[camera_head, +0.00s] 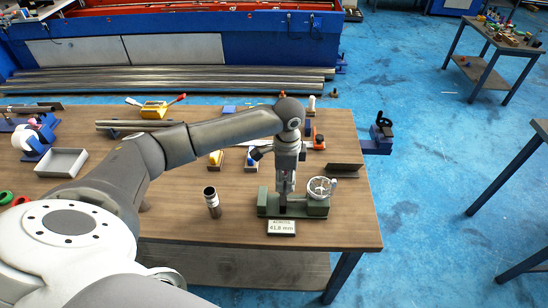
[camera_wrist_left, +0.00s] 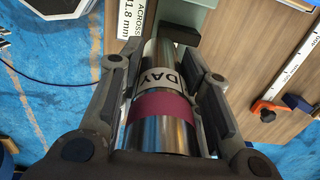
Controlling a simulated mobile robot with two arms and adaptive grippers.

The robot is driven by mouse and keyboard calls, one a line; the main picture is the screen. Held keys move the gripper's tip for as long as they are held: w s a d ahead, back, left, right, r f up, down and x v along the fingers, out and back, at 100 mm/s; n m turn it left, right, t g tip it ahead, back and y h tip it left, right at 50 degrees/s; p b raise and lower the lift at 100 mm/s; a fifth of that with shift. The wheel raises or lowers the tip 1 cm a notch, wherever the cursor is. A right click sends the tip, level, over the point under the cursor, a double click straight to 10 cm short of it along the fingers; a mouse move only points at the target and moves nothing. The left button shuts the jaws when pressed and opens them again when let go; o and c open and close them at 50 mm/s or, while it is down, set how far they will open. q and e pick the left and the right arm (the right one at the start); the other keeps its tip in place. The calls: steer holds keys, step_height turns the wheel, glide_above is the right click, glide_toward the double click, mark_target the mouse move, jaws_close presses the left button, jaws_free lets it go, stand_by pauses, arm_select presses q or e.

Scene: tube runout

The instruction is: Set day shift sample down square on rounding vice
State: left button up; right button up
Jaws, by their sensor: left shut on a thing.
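My left gripper (camera_head: 286,184) points down above the green rounding vice (camera_head: 317,207) near the table's front right. It is shut on the day shift sample (camera_wrist_left: 160,105), a shiny metal tube with a maroon band and a white label reading "DAY". In the left wrist view the tube lies lengthwise between the two fingers. In the head view the gripper mostly hides it; its lower end is at the vice jaws. I cannot tell whether it touches the vice. The vice has a silver handwheel (camera_head: 320,187) at its right. My right gripper is not in view.
A plate reading "ACROSS 41.8 mm" (camera_head: 282,227) sits before the vice. Another dark metal tube (camera_head: 212,203) stands upright to its left. A dark angled plate (camera_head: 344,170) lies behind right. A grey tray (camera_head: 62,162) is at left. Bare table (camera_head: 350,220) lies right of the vice.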

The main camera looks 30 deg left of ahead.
arm_select(q)
steer(key=a+m, duration=0.1)
steer(key=a+m+p, duration=0.1)
steer(key=a, duration=0.1)
steer(key=w+a+m+p, duration=0.1)
steer(key=shift+a+f, duration=0.25)
steer(key=shift+f, duration=0.15)
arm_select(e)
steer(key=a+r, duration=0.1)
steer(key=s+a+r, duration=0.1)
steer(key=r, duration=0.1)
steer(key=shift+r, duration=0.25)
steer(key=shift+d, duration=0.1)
arm_select(q)
step_height(320, 180, down, 6)
steer(key=shift+b, duration=0.7)
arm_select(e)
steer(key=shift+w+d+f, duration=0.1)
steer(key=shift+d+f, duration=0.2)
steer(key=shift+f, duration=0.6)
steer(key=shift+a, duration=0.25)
arm_select(q)
steer(key=shift+f, duration=0.2)
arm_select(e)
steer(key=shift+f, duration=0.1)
